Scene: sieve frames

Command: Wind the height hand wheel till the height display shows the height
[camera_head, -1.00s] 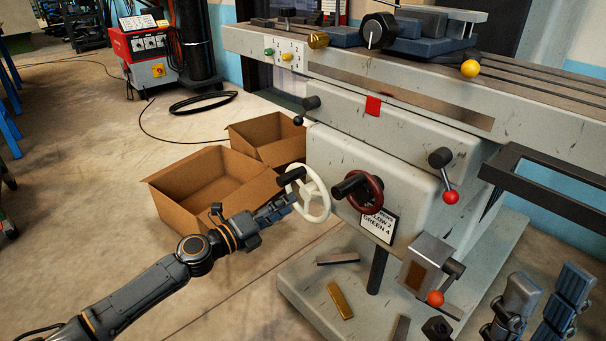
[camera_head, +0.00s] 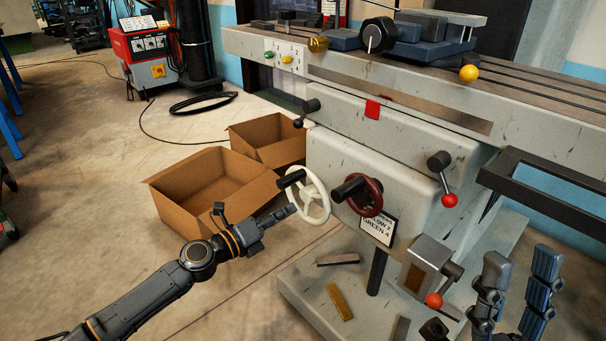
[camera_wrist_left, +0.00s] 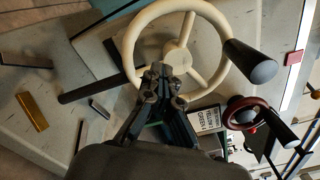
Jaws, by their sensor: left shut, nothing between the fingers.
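The machine carries a white hand wheel (camera_head: 318,197) with a black handle (camera_head: 292,179) and a dark red hand wheel (camera_head: 373,196) with a black handle. My left gripper (camera_head: 291,209) is shut and empty, its tips close to the rim of the white wheel. In the left wrist view the shut fingertips (camera_wrist_left: 163,75) overlap the lower part of the white wheel (camera_wrist_left: 134,70); I cannot tell whether they touch it. I cannot make out a height display.
Two cardboard boxes (camera_head: 165,207) stand on the floor left of the machine. A grey box with an orange-red knob (camera_head: 433,300) sits low on the machine. A lever with a red ball (camera_head: 450,200) sticks out at the right. Metal bars lie on the machine base (camera_head: 300,290).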

